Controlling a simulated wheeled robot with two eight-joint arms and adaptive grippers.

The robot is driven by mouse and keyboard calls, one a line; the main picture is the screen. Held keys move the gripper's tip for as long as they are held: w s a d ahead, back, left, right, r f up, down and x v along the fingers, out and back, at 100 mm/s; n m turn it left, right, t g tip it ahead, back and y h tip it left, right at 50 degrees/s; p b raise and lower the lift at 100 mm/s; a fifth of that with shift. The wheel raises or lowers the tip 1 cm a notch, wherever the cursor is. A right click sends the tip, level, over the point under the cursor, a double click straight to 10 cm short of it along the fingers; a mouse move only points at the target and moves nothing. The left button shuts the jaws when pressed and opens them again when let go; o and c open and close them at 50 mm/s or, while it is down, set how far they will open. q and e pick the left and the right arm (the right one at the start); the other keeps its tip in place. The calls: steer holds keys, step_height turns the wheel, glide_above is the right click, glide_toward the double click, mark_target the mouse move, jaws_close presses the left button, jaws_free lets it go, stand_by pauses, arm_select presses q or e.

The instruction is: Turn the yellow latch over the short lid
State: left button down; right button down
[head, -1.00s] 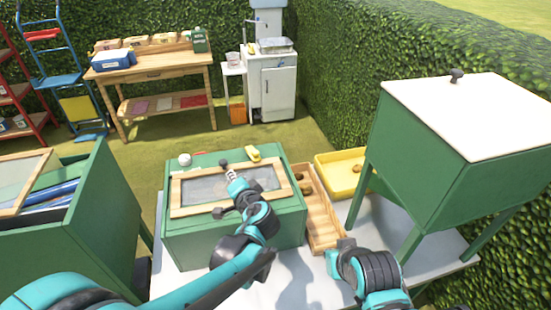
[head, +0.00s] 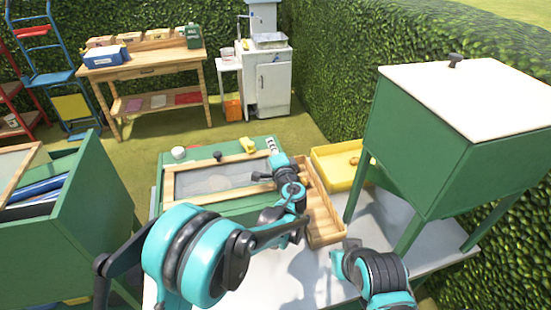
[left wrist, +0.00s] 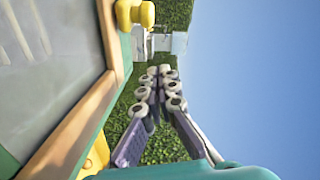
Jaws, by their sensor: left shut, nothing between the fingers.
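A yellow latch (head: 248,145) sits at the far right part of the top of a green box (head: 235,144). A wood-framed glass lid (head: 205,181) lies on the box's top, in front of the latch. In the left wrist view a yellow piece that looks like the latch (left wrist: 147,14) is at the top, by the lid's wooden frame (left wrist: 72,130). My left gripper (head: 271,145) is shut and empty over the lid's far right corner, just right of the latch. Its closed fingers show in the left wrist view (left wrist: 158,85), apart from the yellow piece.
A white knob (head: 178,153) and a dark knob (head: 217,156) are on the box's far side. A wooden tray (head: 322,215) and a yellow tray (head: 333,178) stand right of the box. A tall green box with a white top (head: 470,95) stands at the right.

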mark_target(251, 143)
arm_select(q)
steer(key=a, duration=0.2)
steer(key=a+f+b, duration=0.1)
steer(key=a, duration=0.1)
steer(key=shift+w, duration=0.2)
steer(key=shift+s+a, duration=0.3)
steer(key=shift+a, duration=0.25)
steer(key=shift+s+a, duration=0.3)
steer(key=shift+a, duration=0.2)
steer(key=shift+d+r, duration=0.1)
